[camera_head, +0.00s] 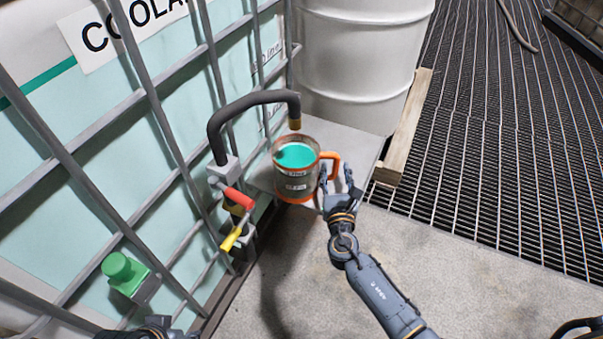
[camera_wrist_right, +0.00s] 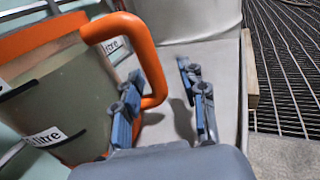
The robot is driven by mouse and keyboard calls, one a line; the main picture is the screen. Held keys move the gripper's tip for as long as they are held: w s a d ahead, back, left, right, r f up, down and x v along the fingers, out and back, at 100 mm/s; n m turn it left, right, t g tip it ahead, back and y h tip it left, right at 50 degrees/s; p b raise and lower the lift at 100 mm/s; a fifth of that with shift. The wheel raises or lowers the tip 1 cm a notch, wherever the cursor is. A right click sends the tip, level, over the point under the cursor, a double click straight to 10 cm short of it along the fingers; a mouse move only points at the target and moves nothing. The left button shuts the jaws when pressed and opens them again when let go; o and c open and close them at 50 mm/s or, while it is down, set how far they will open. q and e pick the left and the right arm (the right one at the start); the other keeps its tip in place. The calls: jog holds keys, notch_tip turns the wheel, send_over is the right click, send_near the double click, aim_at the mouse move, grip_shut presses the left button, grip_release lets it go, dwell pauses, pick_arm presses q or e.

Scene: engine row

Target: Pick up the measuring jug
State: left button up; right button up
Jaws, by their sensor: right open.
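The measuring jug (camera_head: 296,170) is a clear container with an orange rim, base and handle. It holds green liquid and stands upright on a grey ledge, below the end of a dark curved hose. Its orange handle (camera_head: 333,163) points right, toward my right gripper (camera_head: 337,177). That gripper is open, with one finger on each side of the handle's outer part in the right wrist view (camera_wrist_right: 163,100). The jug (camera_wrist_right: 72,100) fills the left of that view. I cannot tell whether a finger touches the handle. My left gripper's fingers are not visible.
A caged coolant tank (camera_head: 130,150) stands at left, with the dark hose (camera_head: 245,100) and a red-and-yellow valve (camera_head: 237,215) near the jug. A white drum (camera_head: 360,60) stands behind. A wooden beam (camera_head: 405,130) edges the ledge (camera_head: 350,140). Grating (camera_head: 510,130) lies right.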

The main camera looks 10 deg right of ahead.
grip_shut()
jog(key=shift+w+r, duration=0.1)
jog(key=shift+r, duration=0.1)
jog(key=shift+r, duration=0.15)
dwell(0.3)
